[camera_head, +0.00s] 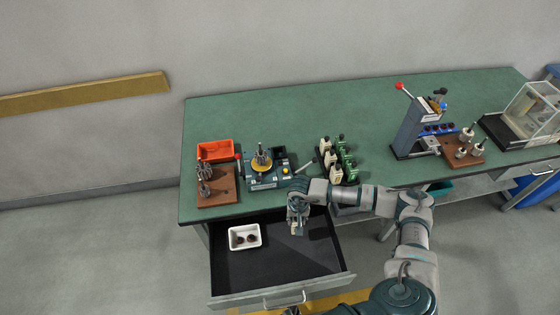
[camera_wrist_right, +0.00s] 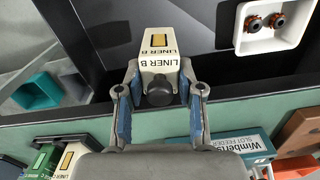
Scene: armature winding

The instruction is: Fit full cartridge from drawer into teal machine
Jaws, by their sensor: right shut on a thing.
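My right gripper (camera_head: 297,213) is over the open drawer (camera_head: 315,262), near the bench's front edge. It is shut on a white cartridge (camera_wrist_right: 160,64), which points away from the palm. The cartridge has a dark knob between the fingers, "LINER B" labels and a yellow-filled window. In the head view the cartridge (camera_head: 296,230) is small and partly hidden by the gripper. The teal machine (camera_head: 268,181) stands on the bench up and left of the gripper, with a yellow disc on top. In the wrist view its teal side (camera_wrist_right: 240,146) reads "SLOT FEEDER". My left gripper is not seen.
A white tray (camera_head: 233,245) with dark round parts lies in the drawer's left side. White cartridges (camera_head: 326,160) and green ones (camera_head: 348,165) stand right of the machine. An orange bin (camera_head: 215,151) and a brown peg board (camera_head: 220,194) stand left. The bench behind is clear.

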